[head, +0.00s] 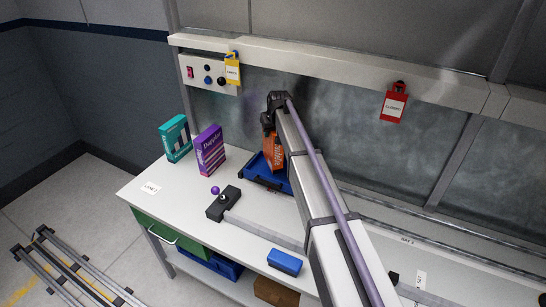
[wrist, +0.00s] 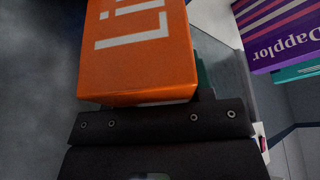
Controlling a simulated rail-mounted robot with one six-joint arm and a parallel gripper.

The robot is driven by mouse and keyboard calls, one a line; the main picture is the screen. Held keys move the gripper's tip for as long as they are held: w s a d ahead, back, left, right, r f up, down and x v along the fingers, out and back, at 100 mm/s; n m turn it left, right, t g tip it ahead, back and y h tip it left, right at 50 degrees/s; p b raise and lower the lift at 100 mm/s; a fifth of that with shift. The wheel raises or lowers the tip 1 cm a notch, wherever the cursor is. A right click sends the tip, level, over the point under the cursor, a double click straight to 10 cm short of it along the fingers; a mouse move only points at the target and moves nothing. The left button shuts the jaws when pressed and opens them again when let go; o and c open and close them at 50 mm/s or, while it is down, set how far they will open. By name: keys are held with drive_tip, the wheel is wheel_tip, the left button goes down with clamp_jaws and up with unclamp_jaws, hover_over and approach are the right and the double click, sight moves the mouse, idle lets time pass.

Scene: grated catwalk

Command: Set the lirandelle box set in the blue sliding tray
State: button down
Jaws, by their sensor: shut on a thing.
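The orange lirandelle box (head: 273,152) is upright at the blue sliding tray (head: 254,168), partly hidden behind my arm. In the wrist view the orange box (wrist: 137,50) fills the upper middle, with white letters "Li" showing. My gripper (head: 268,121) is shut on the box at its upper end. The dark gripper body (wrist: 160,125) lies just below the box in the wrist view. The box overlaps the tray in the head view; I cannot tell whether its bottom touches the tray floor. The tray's right side is hidden by my arm.
A purple Dapplor box (head: 210,150) and a teal box (head: 174,138) stand left of the tray. A dark block (head: 223,203) with a purple ball beside it and a blue case (head: 285,262) are nearer. A yellow tag (head: 233,70) and a red tag (head: 394,103) hang behind.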

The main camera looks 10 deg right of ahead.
wheel_tip(320, 180, down, 5)
drive_tip(key=b, duration=0.3)
drive_tip(key=shift+r, duration=0.1)
drive_tip(key=c, duration=1)
unclamp_jaws()
drive_tip(key=shift+b, duration=0.35)
drive_tip(key=shift+o, duration=0.9)
drive_tip(key=shift+s, duration=0.1)
drive_tip(key=o, duration=0.3)
